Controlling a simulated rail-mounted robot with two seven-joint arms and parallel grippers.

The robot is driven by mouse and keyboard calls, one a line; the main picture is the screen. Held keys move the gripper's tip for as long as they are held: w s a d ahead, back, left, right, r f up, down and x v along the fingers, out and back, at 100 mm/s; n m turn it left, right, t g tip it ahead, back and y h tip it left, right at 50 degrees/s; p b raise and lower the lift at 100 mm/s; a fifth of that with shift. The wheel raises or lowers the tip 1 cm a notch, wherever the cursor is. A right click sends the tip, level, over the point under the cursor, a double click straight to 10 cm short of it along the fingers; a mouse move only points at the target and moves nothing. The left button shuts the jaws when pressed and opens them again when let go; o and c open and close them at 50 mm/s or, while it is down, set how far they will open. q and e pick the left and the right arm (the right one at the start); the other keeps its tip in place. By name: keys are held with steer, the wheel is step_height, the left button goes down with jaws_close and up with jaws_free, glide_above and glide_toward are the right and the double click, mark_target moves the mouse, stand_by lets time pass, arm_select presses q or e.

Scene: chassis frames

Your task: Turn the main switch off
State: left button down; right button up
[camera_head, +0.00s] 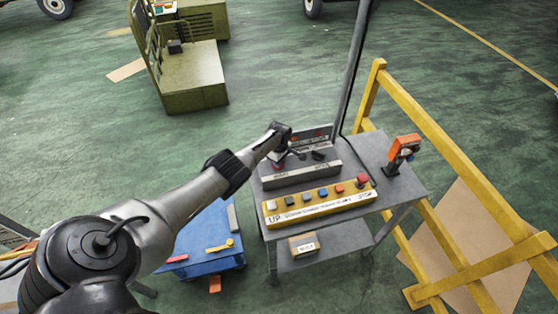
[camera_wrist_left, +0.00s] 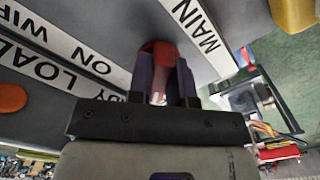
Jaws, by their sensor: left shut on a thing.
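The main switch (camera_wrist_left: 160,48) is a red handle on a grey control panel, beside a white label reading MAIN (camera_wrist_left: 198,28) in the left wrist view. My left gripper (camera_wrist_left: 163,80) has its two dark fingers on either side of the red handle and is shut on it. In the head view my left gripper (camera_head: 277,158) is at the left end of the grey control box (camera_head: 312,174) on the metal table, and the switch is mostly hidden there. Whether the handle stands at on or off cannot be told. My right gripper is not in view.
A grey pole (camera_head: 354,62) rises behind the control box. An orange device (camera_head: 403,147) stands at the right, beside a yellow railing (camera_head: 430,128). A blue cart (camera_head: 195,245) is lower left.

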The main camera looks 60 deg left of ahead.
arm_select(q)
steer(key=shift+r+n, duration=0.1)
steer(key=shift+n, duration=0.6)
steer(key=shift+a+n, duration=0.1)
steer(key=shift+n, duration=0.2)
steer(key=c, duration=1)
jaws_free()
steer(key=shift+c, duration=0.2)
steer(key=shift+r+p, duration=0.5)
steer(key=shift+p, duration=0.1)
step_height(320, 180, up, 6)
steer(key=p, duration=0.4)
step_height(320, 180, up, 7)
steer(key=p, duration=0.1)
steer(key=shift+f, duration=0.15)
